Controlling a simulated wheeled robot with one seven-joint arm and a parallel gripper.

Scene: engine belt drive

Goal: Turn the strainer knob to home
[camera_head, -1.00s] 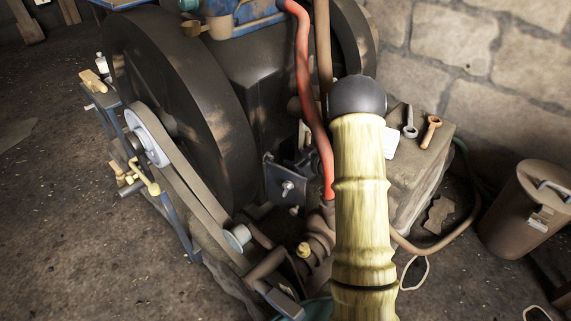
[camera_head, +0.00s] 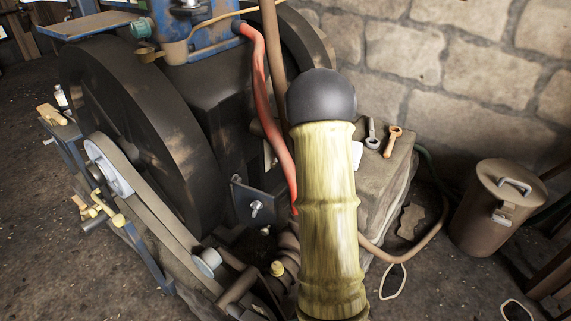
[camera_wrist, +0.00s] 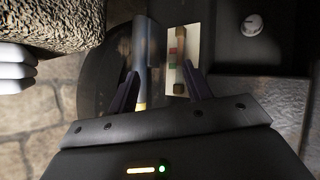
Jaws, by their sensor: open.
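In the wrist view, a small pale round knob (camera_wrist: 252,25) with a dark mark on its face sits on a dark panel at the upper right. I cannot tell for sure that it is the strainer knob. My gripper (camera_wrist: 161,70) shows from its back edge, with two dark purple fingers spread apart and nothing held between them. The knob lies to the right of the fingers and apart from them. In the head view, a small yellow knob (camera_head: 277,268) sits low on the engine beside the belt. My gripper does not show there.
Beyond the fingers are a grey cylinder (camera_wrist: 146,45) and a pale strip (camera_wrist: 183,45) with coloured blocks. A rough brown mass (camera_wrist: 55,20) fills the upper left. The head view shows a flywheel (camera_head: 150,120), a red hose (camera_head: 262,95), and a lidded bin (camera_head: 490,215).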

